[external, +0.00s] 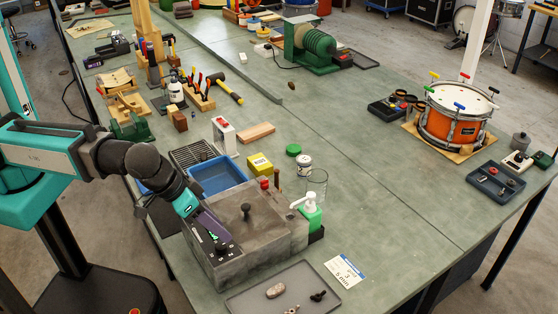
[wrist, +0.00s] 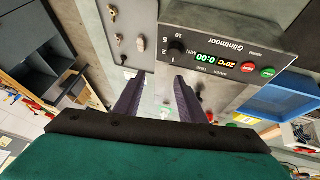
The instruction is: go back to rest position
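My gripper (external: 212,228) is in front of the grey Glintmoor machine (external: 262,240) at the near end of the bench, close to its control panel. In the wrist view my gripper (wrist: 161,80) shows two purple fingers standing apart, with nothing seen held between them. The machine's control panel (wrist: 225,58) is just beyond the fingertips, with a black knob, a lit display reading 0:00, and red and green buttons. Whether a finger touches the panel is unclear. The machine's lid has a dark knob (external: 246,211).
A blue basin (external: 217,178) stands behind the machine. A green soap bottle (external: 311,213) and a clear glass (external: 319,181) stand to its right. A grey tray (external: 245,306) with small parts lies in front. The mid-bench (external: 350,140) is largely clear; an orange drum (external: 453,125) stands at right.

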